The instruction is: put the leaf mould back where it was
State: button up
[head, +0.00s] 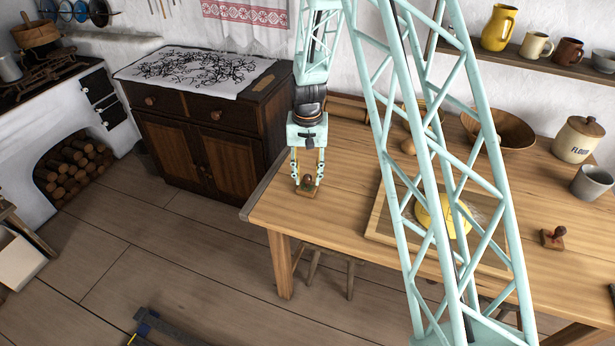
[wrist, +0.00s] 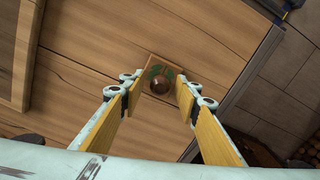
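The leaf mould (head: 308,188) is a small square wooden block with a round dark knob on top. It sits upright on the table near the front left corner. In the wrist view the mould (wrist: 160,67) shows a green leaf mark around its knob. My gripper (head: 307,182) points straight down over it. Its two fingertips (wrist: 160,84) stand on either side of the knob, with a gap visible on both sides. The gripper is open and holds nothing. A second mould (head: 553,238) with a reddish knob stands on the table at the right.
The wooden table (head: 290,215) has its left edge close by the leaf mould. A board (head: 380,226) with yellow dough (head: 433,216) lies mid-table, partly behind my arm. A bowl (head: 503,130), flour jar (head: 577,139) and grey cup (head: 591,182) stand further right.

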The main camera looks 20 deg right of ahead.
aim_at(307, 175)
jog(key=shift+r, duration=0.1)
notch_tip(307, 175, up, 12)
jog(key=p, duration=0.2)
dwell(0.6)
dwell(0.7)
